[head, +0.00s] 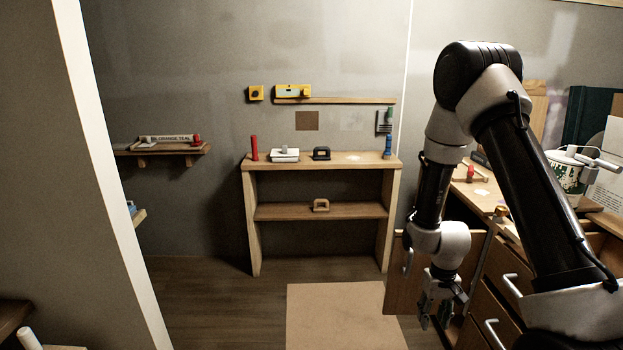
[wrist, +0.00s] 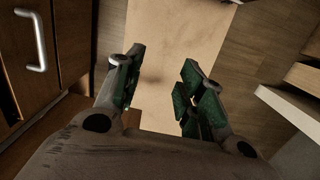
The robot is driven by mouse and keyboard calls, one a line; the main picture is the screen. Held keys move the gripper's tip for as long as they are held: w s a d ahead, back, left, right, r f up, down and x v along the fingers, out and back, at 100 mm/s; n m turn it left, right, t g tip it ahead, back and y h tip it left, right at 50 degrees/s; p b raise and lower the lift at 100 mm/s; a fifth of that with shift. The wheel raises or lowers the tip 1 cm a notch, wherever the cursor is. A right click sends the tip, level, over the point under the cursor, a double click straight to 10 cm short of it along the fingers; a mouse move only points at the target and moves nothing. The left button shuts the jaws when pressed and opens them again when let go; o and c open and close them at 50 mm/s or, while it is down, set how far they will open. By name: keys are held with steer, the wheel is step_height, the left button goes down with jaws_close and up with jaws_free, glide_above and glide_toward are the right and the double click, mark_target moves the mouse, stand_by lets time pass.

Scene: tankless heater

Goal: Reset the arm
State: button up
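My arm rises at the right of the head view and bends down. My gripper (head: 441,305) hangs low in front of the drawer cabinet (head: 497,287). In the wrist view my gripper (wrist: 160,88) points down, its two green-padded fingers apart with nothing between them. The tan mat (wrist: 180,35) on the floor shows between and beyond the fingers. No held object shows.
A wooden shelf unit (head: 321,164) with several small tools stands at the back wall. A small wall shelf (head: 165,149) hangs at left. A cabinet handle (wrist: 31,40) is near the gripper's left side. Floor around the mat (head: 338,315) is clear.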

steer(key=s+d+r+t, duration=0.1)
steer(key=s+r, duration=0.5)
steer(key=r, duration=0.7)
steer(key=s+d+r+t, duration=0.1)
steer(key=s+r, duration=0.5)
steer(key=r, duration=0.7)
steer(key=s+d+r+t, duration=0.1)
steer(key=s+r+t, duration=0.2)
steer(key=r, duration=1.1)
steer(key=s, duration=0.3)
steer(key=shift+d, duration=0.35)
steer(key=shift+r, duration=0.1)
